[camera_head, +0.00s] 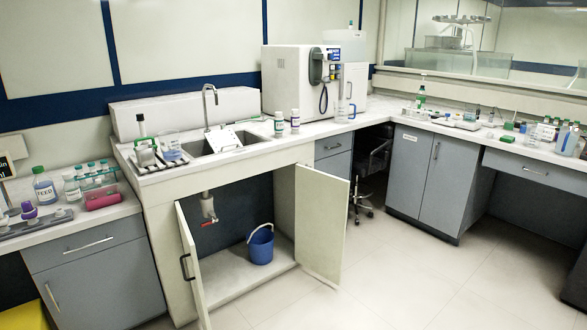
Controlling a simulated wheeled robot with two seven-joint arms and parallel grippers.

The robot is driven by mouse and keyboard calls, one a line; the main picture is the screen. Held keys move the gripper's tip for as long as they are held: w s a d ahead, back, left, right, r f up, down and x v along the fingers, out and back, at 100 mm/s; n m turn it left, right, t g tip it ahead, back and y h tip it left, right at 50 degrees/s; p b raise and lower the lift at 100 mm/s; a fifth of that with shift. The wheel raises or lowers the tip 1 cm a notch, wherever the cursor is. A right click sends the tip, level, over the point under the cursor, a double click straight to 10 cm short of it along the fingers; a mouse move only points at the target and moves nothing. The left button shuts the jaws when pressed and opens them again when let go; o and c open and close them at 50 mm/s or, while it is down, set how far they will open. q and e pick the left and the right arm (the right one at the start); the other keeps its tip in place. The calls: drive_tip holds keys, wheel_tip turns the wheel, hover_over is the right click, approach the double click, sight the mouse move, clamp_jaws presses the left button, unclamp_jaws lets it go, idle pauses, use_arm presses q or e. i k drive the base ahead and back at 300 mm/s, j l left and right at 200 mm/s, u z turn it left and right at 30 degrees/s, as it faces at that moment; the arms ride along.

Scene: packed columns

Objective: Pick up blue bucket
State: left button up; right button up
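The blue bucket (261,246) stands upright on the floor of the open cabinet under the sink, toward the right side of that space. Its thin handle arches up over the rim. The cabinet's left door (191,265) and right door (321,222) are both swung open, with the bucket visible between them. Neither of my grippers shows in the head view.
Above the bucket is the sink (222,142), with a drain pipe (208,205) and red valve below it. A wheeled chair (368,175) stands right of the cabinet. Bottles and racks crowd the counters. The tiled floor (420,270) in front is clear.

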sight(259, 240)
drive_tip(key=i, duration=1.9)
drive_tip(key=i+u, duration=0.1)
drive_tip(key=i, duration=0.75)
drive_tip(key=i+l+u, duration=0.1)
drive_tip(key=i, duration=0.75)
drive_tip(key=l, duration=0.1)
